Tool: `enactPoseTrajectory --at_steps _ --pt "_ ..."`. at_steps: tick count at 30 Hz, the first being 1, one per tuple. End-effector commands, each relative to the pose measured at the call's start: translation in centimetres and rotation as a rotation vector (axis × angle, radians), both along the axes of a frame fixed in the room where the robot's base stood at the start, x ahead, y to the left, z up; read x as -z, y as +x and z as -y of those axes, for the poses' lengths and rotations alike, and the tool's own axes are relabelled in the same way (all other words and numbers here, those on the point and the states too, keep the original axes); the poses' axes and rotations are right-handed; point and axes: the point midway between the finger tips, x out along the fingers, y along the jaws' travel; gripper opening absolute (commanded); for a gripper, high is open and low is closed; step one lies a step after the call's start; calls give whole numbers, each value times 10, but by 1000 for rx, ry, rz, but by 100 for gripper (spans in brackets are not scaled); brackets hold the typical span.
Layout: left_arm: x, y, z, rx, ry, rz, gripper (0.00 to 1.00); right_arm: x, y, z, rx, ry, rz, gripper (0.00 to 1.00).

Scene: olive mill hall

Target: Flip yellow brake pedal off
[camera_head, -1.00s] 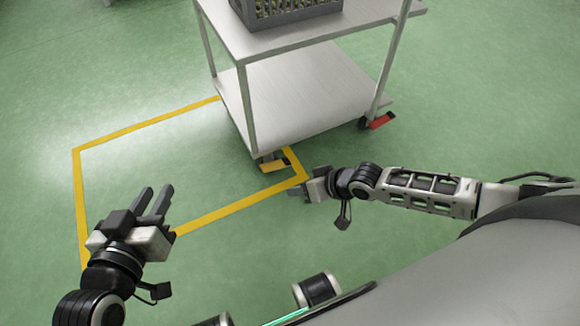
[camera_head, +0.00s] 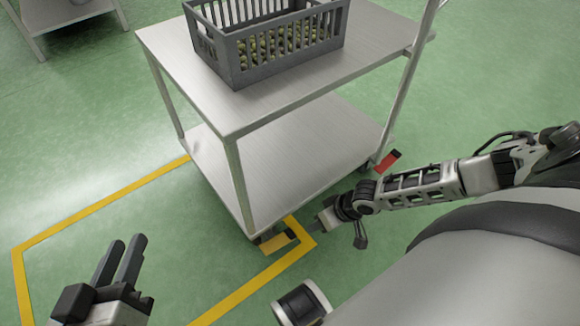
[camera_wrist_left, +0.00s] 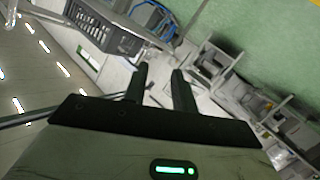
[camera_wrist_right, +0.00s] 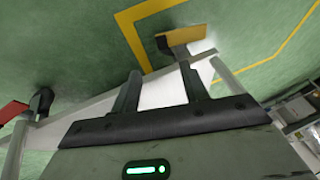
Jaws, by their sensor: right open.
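The yellow brake pedal (camera_head: 274,243) is at the near lower corner of a cart (camera_head: 285,155), by a caster, low over the floor. It also shows in the right wrist view (camera_wrist_right: 187,35), beyond the fingertips. My right gripper (camera_head: 316,227) is open and low, just to the right of the pedal; whether it touches the pedal I cannot tell. The right wrist view shows its fingers (camera_wrist_right: 159,76) apart with nothing between them. My left gripper (camera_head: 122,250) is open and empty at lower left, away from the cart.
A grey crate (camera_head: 270,40) of olives stands on the cart's top shelf. A red pedal (camera_head: 387,160) is at the cart's right corner. A yellow floor line (camera_head: 100,205) runs beside and under the cart. Another table (camera_head: 62,12) is at top left. The left floor is clear.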

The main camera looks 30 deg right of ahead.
Motion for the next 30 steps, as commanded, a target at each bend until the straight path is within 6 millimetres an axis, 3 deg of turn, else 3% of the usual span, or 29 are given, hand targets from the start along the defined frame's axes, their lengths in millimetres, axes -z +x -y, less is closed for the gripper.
enactPoseTrajectory --at_steps 8,11,17,24,30 --pt "-5 4 7 16 -157 59 27 56 22 -16 -1 3 4 45" --pt "-17 10 6 19 -173 158 27 75 30 -21 -2 2 4 45" --pt "-61 25 -1 7 -62 532 27 102 41 -29 -1 2 3 45" --pt "-103 16 -1 10 30 906 27 128 52 -37 -2 1 3 45" --pt "-118 7 1 14 61 1045 27 134 56 -39 -1 2 3 45"
